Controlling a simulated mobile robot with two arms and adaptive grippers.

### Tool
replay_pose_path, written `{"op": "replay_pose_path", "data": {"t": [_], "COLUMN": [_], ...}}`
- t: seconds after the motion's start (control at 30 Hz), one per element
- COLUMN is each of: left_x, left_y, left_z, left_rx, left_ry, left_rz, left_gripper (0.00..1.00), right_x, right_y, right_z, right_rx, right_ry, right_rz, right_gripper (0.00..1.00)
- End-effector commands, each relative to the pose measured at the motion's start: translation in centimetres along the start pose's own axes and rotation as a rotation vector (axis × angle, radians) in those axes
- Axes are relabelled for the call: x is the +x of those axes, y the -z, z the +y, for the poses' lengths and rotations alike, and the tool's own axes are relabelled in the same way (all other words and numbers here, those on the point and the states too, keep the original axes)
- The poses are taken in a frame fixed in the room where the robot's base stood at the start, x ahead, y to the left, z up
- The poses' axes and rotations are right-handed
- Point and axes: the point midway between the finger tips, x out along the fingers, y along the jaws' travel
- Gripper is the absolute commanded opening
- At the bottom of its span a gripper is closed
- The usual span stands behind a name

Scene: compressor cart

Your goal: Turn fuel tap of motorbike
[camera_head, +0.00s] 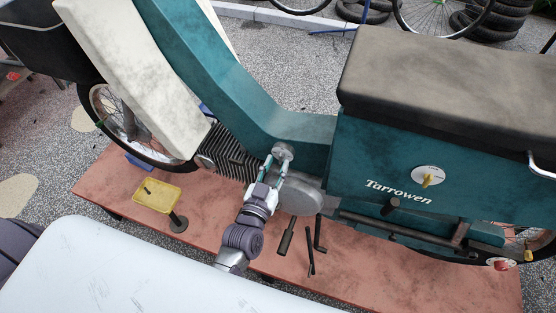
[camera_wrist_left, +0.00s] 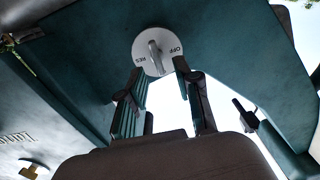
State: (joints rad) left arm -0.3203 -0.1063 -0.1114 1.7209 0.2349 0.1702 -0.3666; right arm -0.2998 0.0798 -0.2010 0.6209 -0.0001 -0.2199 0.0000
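The teal motorbike (camera_head: 352,160) stands across the head view. Its fuel tap, a pale round plate with a grey lever (camera_wrist_left: 155,56), faces the left wrist camera and is marked OFF and RES. The same round plate (camera_head: 283,150) shows small in the head view, low on the frame. My left gripper (camera_head: 274,170) is at it. In the left wrist view its two fingers (camera_wrist_left: 159,70) are spread apart, one on each side of the lever. They look open and empty; whether a fingertip touches the plate I cannot tell. My right gripper is not in view.
A second round plate with a yellow lever (camera_head: 428,177) is on the side panel under the seat (camera_head: 440,90). A reddish platform (camera_head: 225,215) lies below the bike. Pedals and levers (camera_head: 310,250) hang below the engine.

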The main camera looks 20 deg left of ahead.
Motion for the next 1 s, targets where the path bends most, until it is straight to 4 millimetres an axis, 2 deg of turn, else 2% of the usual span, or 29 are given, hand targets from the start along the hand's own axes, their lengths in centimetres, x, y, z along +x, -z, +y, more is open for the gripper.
{"op": "replay_pose_path", "data": {"t": [0.2, 0.47, 0.7, 1.0], "left_x": [1.6, 1.7, 1.7, 1.7], "left_y": [0.0, -0.1, -0.1, 0.0], "left_z": [0.0, 0.0, 0.0, 0.0], "left_rx": [0.000, 0.001, 0.001, -0.005], "left_ry": [0.000, 0.000, 0.000, 0.000], "left_rz": [-0.001, -0.002, -0.001, -0.001], "left_gripper": [0.33, 0.33, 0.00, 0.00], "right_x": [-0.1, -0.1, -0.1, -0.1], "right_y": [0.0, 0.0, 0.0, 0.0], "right_z": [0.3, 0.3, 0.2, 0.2], "right_rx": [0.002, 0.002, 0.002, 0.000], "right_ry": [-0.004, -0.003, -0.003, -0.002], "right_rz": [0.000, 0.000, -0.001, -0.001], "right_gripper": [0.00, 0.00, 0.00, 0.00]}}
